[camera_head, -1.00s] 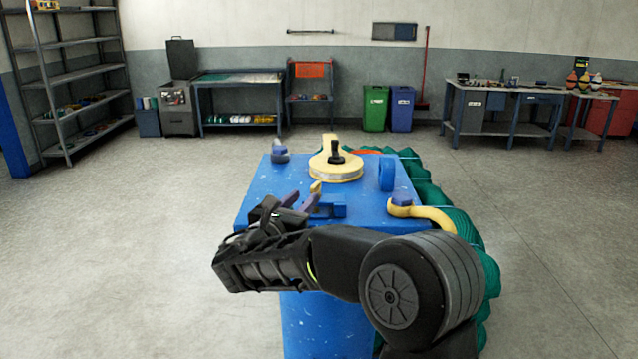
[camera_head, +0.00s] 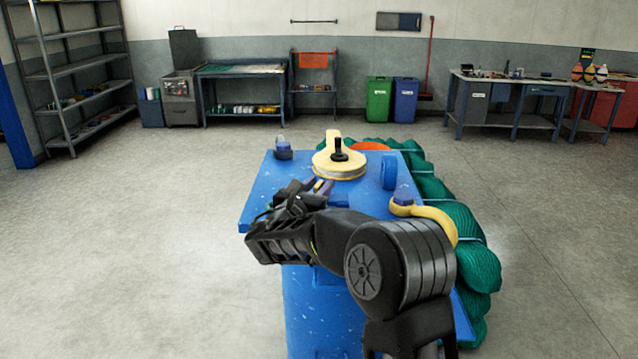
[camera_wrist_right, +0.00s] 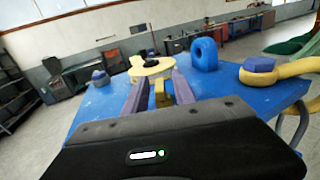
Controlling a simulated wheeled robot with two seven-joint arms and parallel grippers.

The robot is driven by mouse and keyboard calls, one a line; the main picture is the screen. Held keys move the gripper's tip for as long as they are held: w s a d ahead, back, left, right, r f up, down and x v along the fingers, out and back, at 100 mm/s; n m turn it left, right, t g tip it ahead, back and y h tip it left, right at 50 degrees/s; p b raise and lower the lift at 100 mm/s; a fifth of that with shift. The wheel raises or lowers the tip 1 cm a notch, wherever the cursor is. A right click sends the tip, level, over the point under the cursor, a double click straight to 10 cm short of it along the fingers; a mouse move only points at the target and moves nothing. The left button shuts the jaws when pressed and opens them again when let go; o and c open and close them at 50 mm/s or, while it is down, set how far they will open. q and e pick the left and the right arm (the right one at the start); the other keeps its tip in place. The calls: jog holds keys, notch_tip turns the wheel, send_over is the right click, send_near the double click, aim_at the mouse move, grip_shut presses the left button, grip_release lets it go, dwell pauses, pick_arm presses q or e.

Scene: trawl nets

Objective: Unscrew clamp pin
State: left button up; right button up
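A small yellow piece (camera_wrist_right: 160,92), which looks like the clamp pin, stands on the blue stand top (camera_head: 258,203). My right gripper (camera_head: 322,186) reaches over the near part of the stand. In the right wrist view its two purple fingers (camera_wrist_right: 160,88) stand apart, one on each side of the yellow piece. A narrow gap seems to show on each side, so I see no firm grip. The lower part of the piece is hidden behind my gripper body. My left gripper is not in view.
A yellow disc with a black knob (camera_head: 339,156) sits farther back on the stand. A blue ring (camera_head: 389,172) and a yellow hook (camera_head: 436,216) are to the right. Green netting (camera_head: 470,260) hangs down the right side. The floor around is clear.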

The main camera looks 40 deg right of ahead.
jog(key=shift+c, duration=0.3)
grip_shut()
dwell(0.4)
